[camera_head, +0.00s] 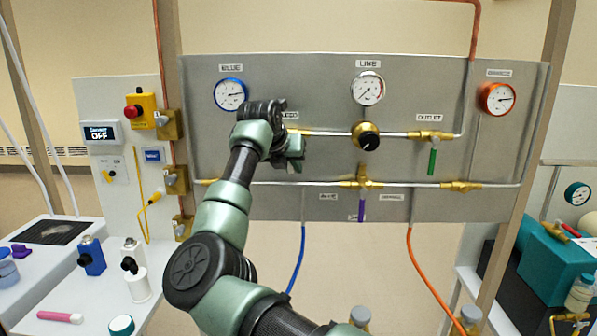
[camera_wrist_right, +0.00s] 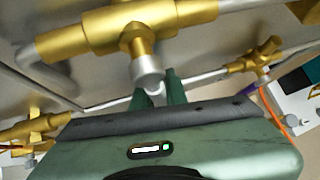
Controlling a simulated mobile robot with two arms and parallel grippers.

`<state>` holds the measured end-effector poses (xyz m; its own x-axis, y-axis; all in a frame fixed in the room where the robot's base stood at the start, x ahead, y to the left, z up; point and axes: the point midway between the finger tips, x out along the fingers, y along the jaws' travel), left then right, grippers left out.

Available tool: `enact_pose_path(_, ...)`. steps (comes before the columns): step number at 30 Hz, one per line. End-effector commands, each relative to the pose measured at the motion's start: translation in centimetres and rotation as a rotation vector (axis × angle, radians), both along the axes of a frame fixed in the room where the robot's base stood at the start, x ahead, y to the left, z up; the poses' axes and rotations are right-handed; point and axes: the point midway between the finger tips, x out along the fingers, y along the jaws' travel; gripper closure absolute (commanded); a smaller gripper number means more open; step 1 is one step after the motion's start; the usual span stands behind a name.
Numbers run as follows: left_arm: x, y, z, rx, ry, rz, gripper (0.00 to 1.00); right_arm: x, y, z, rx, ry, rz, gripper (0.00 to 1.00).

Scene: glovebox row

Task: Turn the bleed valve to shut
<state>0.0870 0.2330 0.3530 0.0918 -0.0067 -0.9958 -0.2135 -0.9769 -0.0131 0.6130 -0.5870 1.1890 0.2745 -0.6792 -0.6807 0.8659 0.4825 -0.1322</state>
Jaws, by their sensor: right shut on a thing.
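The bleed valve is a brass fitting (camera_head: 303,132) on the upper pipe of the grey panel, under a partly covered label (camera_head: 291,115). My right gripper (camera_head: 296,154) is at this valve and hides most of it. In the right wrist view, the brass valve body (camera_wrist_right: 128,27) with its silver stem (camera_wrist_right: 148,70) is right in front of my fingers (camera_wrist_right: 158,92). The fingers are shut on the valve's handle, which is mostly hidden between them. The handle's angle cannot be told. My left gripper is not in view.
To the right are a black-and-brass knob (camera_head: 367,136) and the outlet valve's green handle (camera_head: 432,161), hanging down. A purple handle (camera_head: 362,210) hangs from the lower pipe. Blue (camera_head: 230,94), line (camera_head: 368,88) and orange (camera_head: 497,98) gauges sit above. A side table (camera_head: 75,280) holds bottles.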

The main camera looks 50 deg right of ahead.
Motion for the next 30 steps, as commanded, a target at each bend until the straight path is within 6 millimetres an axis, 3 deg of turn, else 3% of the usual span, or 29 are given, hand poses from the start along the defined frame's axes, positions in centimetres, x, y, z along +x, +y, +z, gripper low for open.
enact_pose_path(9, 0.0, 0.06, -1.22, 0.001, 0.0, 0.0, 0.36, 0.81, 0.71, -0.4, 0.085, -0.094, 0.0, 1.0)
enact_pose_path(26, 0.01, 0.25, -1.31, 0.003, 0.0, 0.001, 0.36, 0.99, 0.9, -0.37, 0.104, -0.114, 0.0, 1.0)
enact_pose_path(27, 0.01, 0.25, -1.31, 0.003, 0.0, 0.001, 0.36, 0.99, 0.9, -0.37, 0.104, -0.114, 0.0, 0.75)
enact_pose_path(28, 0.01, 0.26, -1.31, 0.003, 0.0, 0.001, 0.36, 0.98, 0.89, -0.36, 0.104, -0.114, 0.0, 0.67)
enact_pose_path(30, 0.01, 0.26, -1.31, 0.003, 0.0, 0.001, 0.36, 0.97, 0.88, -0.32, 0.103, -0.114, 0.0, 0.65)
